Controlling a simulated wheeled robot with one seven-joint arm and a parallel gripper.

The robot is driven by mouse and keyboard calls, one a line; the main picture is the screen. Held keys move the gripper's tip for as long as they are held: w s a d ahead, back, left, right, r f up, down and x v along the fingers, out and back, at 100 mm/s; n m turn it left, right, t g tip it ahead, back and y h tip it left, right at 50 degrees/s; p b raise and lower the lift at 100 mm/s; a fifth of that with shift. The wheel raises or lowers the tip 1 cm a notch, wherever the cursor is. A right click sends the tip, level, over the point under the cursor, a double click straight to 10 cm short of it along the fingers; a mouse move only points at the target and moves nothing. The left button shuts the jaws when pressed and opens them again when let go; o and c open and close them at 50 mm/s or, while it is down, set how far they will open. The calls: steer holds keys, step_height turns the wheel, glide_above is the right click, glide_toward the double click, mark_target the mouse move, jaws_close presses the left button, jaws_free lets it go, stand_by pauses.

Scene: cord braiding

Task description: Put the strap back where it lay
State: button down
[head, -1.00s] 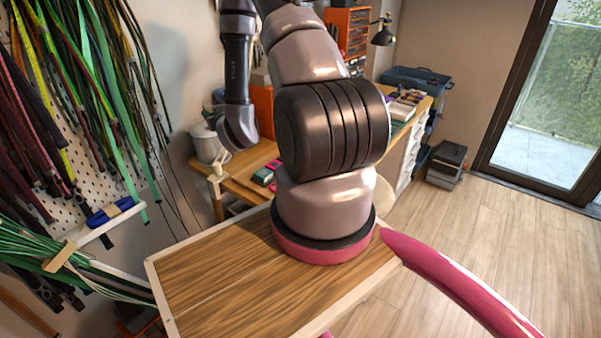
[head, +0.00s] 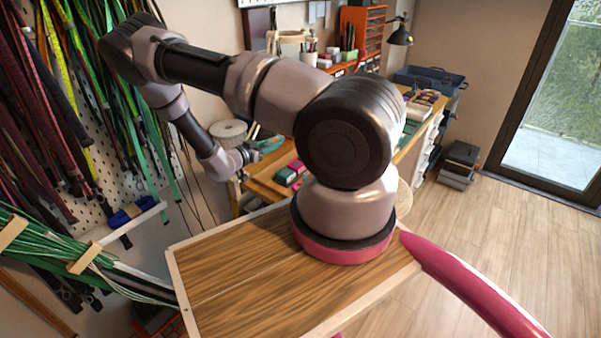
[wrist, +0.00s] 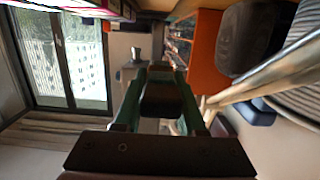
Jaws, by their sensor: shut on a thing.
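My gripper (head: 262,148) is low beyond my wooden top, over the workbench at the back. In the wrist view its two green fingers (wrist: 160,85) close on a dark, wide band, the strap (wrist: 162,99). The strap sits between the fingers and spans the gap. In the head view the strap is too small to make out at the fingertips. Several straps (head: 75,90) in black, maroon, green and yellow hang on the pegboard at the left. I cannot tell which place the held strap came from.
The workbench (head: 262,186) carries small red and green boxes (head: 290,173) and a grey round tub (head: 228,132) close to my gripper.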

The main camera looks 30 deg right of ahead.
mark_target(272, 168)
step_height(272, 168, down, 9)
steer(key=shift+r, duration=0.1)
stand_by(0.3)
steer(key=c, duration=0.5)
jaws_free()
